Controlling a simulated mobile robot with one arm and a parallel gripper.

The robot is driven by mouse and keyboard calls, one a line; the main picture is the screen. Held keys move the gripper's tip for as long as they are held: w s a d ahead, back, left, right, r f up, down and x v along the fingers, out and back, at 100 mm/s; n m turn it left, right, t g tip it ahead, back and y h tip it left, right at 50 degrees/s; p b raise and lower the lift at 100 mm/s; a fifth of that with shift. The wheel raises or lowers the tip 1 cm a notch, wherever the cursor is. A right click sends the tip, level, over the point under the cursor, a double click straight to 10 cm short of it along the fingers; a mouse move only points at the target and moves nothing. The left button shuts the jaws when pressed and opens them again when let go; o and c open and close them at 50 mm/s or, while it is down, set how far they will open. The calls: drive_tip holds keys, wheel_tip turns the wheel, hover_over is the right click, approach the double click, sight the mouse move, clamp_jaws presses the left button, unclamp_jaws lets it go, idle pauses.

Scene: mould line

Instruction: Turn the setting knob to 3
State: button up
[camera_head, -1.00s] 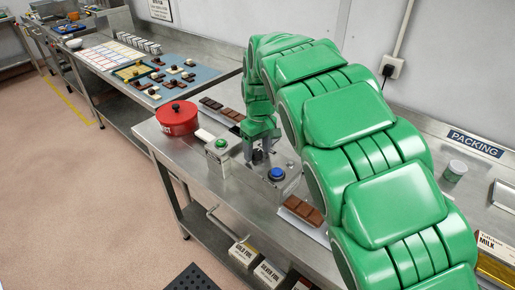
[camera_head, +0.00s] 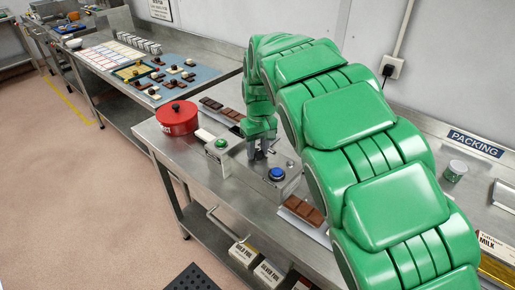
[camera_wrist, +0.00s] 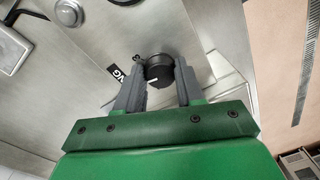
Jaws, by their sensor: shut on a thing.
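The setting knob (camera_wrist: 158,68) is a small black round knob on a grey metal panel (camera_wrist: 110,30). A short white mark shows on its near side in the wrist view. My gripper (camera_wrist: 158,80) has its two grey fingers on either side of the knob, shut on it. In the head view my gripper (camera_head: 258,155) points down at the metal box between a green button (camera_head: 221,143) and a blue button (camera_head: 277,174); the knob itself is hard to make out there. The scale figures around the knob are mostly hidden, so I cannot read its setting.
A red lidded pot (camera_head: 177,118) stands left of the box. Chocolate bars lie behind it (camera_head: 222,110) and to its right (camera_head: 303,210). A small tin (camera_head: 455,171) stands at the right. My green arm covers the right of the table.

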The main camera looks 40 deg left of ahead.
sight(258, 152)
drive_tip(key=m, duration=0.4)
drive_tip(key=shift+m, duration=0.3)
drive_tip(key=shift+s+m, duration=0.1)
drive_tip(key=shift+m, duration=2.5)
drive_tip(key=o, duration=1)
drive_tip(key=shift+o, duration=0.2)
wheel_tip(258, 152, up, 7)
drive_tip(key=shift+d+f, duration=0.1)
drive_tip(key=shift+f, duration=0.1)
drive_tip(key=shift+d+r, duration=0.1)
drive_tip(key=shift+r, duration=0.5)
